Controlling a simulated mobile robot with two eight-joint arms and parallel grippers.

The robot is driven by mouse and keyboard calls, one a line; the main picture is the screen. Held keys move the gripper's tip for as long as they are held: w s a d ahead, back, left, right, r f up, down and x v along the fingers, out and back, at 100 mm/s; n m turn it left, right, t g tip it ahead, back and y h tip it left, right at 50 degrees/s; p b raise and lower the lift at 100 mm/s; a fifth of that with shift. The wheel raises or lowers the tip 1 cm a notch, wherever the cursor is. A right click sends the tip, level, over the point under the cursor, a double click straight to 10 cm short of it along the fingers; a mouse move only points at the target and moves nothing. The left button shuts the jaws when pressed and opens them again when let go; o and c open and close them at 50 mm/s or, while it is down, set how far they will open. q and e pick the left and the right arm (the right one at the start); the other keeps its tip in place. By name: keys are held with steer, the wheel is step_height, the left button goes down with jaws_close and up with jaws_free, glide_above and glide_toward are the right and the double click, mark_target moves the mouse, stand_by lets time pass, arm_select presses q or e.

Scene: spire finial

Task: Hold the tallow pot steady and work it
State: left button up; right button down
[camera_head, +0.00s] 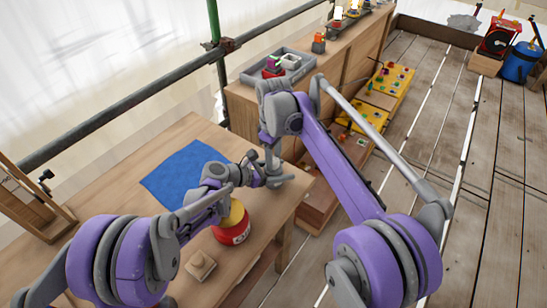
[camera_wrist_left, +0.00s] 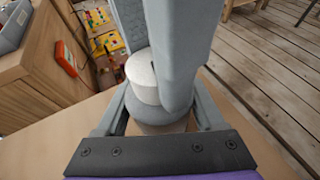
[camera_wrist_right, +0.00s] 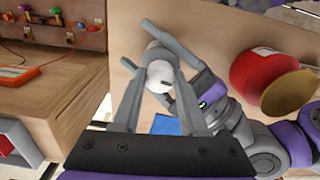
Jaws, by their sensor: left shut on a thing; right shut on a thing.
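A small pale cylindrical pot, which I take for the tallow pot, is held between my two grippers above the right edge of the wooden table. In the left wrist view its whitish upper part (camera_wrist_left: 143,80) shows among the grey fingers. In the right wrist view its pale round end (camera_wrist_right: 159,76) sits between the fingers. My left gripper (camera_head: 268,181) is shut on the pot. My right gripper (camera_head: 272,160) comes from above and is shut on it too. The fingers hide much of the pot, and I cannot tell its lid from its body.
On the wooden table (camera_head: 185,135) lie a blue cloth (camera_head: 185,172), a red pot with a yellow top (camera_head: 232,232) and a tan knobbed block (camera_head: 200,265). A grey tray (camera_head: 290,72) stands on the bench behind. Yellow boards (camera_head: 390,82) lie beside it. The plank floor at right is mostly clear.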

steer(key=n, duration=0.5)
steer(key=shift+n, duration=0.3)
steer(key=n, duration=1)
steer(key=shift+n, duration=2.2)
steer(key=shift+c, duration=2.2)
jaws_free()
